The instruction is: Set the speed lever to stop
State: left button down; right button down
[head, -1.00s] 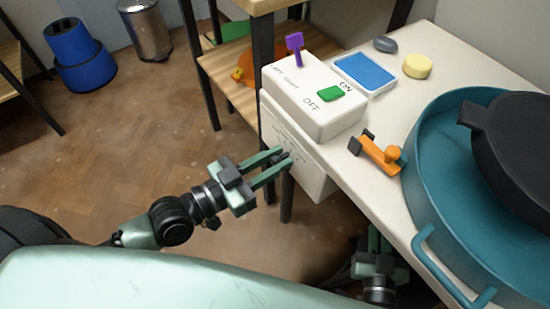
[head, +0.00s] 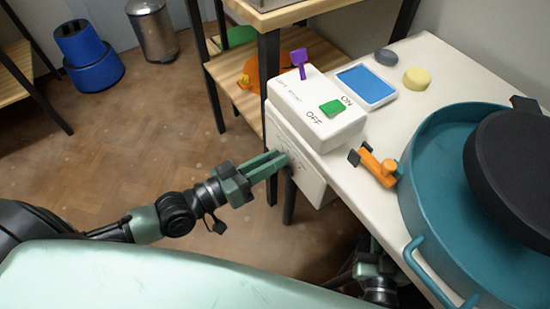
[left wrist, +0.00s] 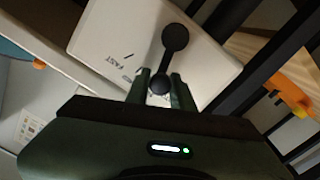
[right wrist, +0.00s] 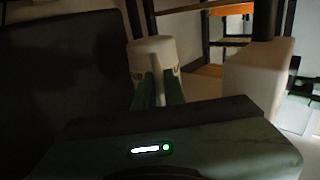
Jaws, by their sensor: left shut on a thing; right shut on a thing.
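The speed lever (left wrist: 175,40) is a black bar with round ends on a white box, beside the printed word FAST in the left wrist view. The white box (head: 308,182) hangs at the table's side in the head view, where my gripper mostly hides the lever. My left gripper (head: 284,160) is shut on the lever's near knob (left wrist: 159,83), which sits between its fingertips. My right gripper (right wrist: 158,88) is low beside the table, shut on a thin pale piece (right wrist: 157,68) that I cannot identify.
Above the lever box, a white switch box (head: 310,105) carries a purple lever (head: 300,62) and a green switch (head: 333,107). An orange-handled tool (head: 375,166) and a large teal basin (head: 425,210) are on the table (head: 455,65). A dark shelf post (head: 268,80) stands behind.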

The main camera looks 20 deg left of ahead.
pick_arm(q)
jog(key=shift+w+a+f+n, duration=0.1)
jog(key=shift+w+a+n, duration=0.15)
jog(key=shift+n, duration=0.4)
jog(key=shift+w+a+f+n, duration=0.1)
jog(key=shift+w+a+n, duration=0.1)
jog(key=shift+n, duration=0.45)
pick_arm(e)
jog(key=shift+r, duration=0.45)
pick_arm(q)
jog(key=c, duration=1.2)
grip_release()
jog(key=shift+c, duration=0.2)
jog(key=shift+s+a+f+p, duration=0.1)
jog(key=shift+s+p, duration=0.05)
jog(key=shift+p, duration=0.15)
pick_arm(e)
notch_tip(320, 180, up, 2)
jog(key=shift+r+p, duration=0.25)
jog(key=shift+p, duration=0.95)
pick_arm(q)
jog(key=v, duration=1.1)
jog(key=shift+s+a, duration=0.25)
jog(key=shift+s, duration=0.05)
